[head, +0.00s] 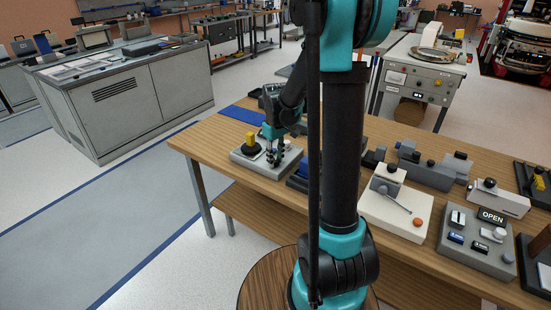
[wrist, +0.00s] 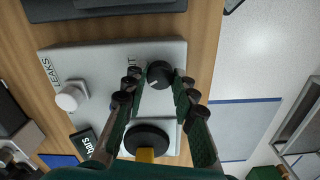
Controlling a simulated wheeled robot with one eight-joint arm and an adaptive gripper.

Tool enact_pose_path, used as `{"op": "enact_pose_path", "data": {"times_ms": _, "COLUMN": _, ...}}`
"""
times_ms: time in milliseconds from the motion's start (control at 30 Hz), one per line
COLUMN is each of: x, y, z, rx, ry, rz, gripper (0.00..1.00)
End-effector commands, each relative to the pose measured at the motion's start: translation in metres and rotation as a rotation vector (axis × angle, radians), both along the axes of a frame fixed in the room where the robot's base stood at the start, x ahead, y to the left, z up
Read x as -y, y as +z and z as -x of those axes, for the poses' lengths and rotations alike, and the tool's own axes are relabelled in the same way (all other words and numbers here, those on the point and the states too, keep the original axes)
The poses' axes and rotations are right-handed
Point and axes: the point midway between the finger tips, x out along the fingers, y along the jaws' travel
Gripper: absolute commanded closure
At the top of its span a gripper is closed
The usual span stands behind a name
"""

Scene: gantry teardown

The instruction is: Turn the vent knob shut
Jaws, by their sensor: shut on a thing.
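The vent knob (wrist: 159,75) is a round black knob with a white pointer line, on a light grey panel (wrist: 100,50) in the wrist view. A label next to it ends in "T"; the rest is hidden by a finger. My gripper (wrist: 160,82) is shut on the knob, with a dark green finger on each side. In the head view my gripper (head: 275,152) reaches down to the light grey unit (head: 262,170) at the bench's left end; the knob cannot be made out there.
A black round part with a yellow top (wrist: 148,140) stands close beside my gripper. The panel also bears a white button (wrist: 70,97) by the word "LEAKS" and a small dark "bars" display (wrist: 84,142). Several other units crowd the wooden bench (head: 215,135) to the right.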

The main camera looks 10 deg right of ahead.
Motion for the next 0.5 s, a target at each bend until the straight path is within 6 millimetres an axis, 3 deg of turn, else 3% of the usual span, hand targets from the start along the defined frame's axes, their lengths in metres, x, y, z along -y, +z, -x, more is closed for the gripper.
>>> {"op": "enact_pose_path", "data": {"times_ms": 500, "x": 0.0002, "y": 0.0002, "z": -0.0003, "rx": 0.001, "ry": 0.49, "rz": 0.001, "gripper": 1.0}}
